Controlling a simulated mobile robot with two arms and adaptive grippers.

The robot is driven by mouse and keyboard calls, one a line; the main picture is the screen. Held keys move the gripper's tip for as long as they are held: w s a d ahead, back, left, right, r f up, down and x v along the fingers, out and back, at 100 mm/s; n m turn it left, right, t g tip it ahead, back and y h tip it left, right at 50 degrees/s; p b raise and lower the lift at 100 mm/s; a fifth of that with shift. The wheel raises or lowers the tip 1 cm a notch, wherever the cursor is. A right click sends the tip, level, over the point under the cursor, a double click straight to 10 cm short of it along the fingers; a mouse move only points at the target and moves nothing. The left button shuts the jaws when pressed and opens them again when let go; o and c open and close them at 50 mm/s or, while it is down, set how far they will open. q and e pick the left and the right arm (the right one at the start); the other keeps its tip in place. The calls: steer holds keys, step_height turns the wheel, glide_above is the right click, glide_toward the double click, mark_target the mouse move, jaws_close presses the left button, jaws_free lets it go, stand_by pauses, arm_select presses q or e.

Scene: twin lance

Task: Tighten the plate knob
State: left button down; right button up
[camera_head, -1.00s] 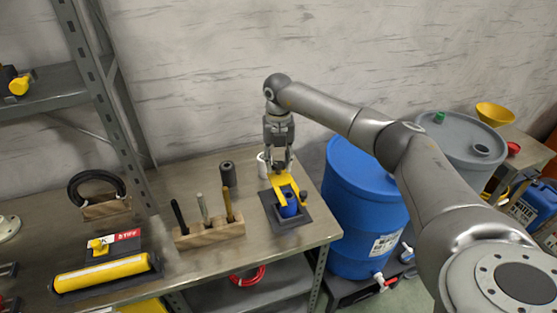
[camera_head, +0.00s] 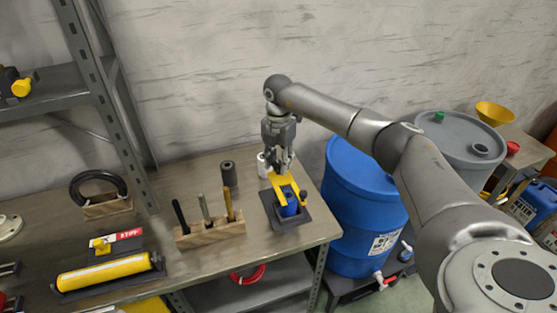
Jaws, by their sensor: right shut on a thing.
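A dark base plate (camera_head: 292,222) lies near the right end of the bench and carries a yellow bracket (camera_head: 282,185) with a blue part (camera_head: 290,206) in it. A small dark knob (camera_head: 304,196) shows at the bracket's right side. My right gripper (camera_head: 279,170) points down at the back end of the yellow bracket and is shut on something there. The fingers hide what they hold, so I cannot tell whether it is a knob. My left gripper is not in view.
A wooden block (camera_head: 210,233) with upright tools and a dark cylinder (camera_head: 229,173) stand left of the plate. A white cup-like thing (camera_head: 262,164) is close behind the gripper. A blue barrel (camera_head: 362,210) stands beyond the bench's right edge.

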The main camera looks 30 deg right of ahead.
mark_target(278, 164)
steer(key=shift+w+d+r, duration=0.1)
steer(key=shift+r, duration=0.05)
steer(key=o, duration=1)
step_height(278, 164, up, 12)
steer(key=shift+f, duration=0.1)
stand_by(0.6)
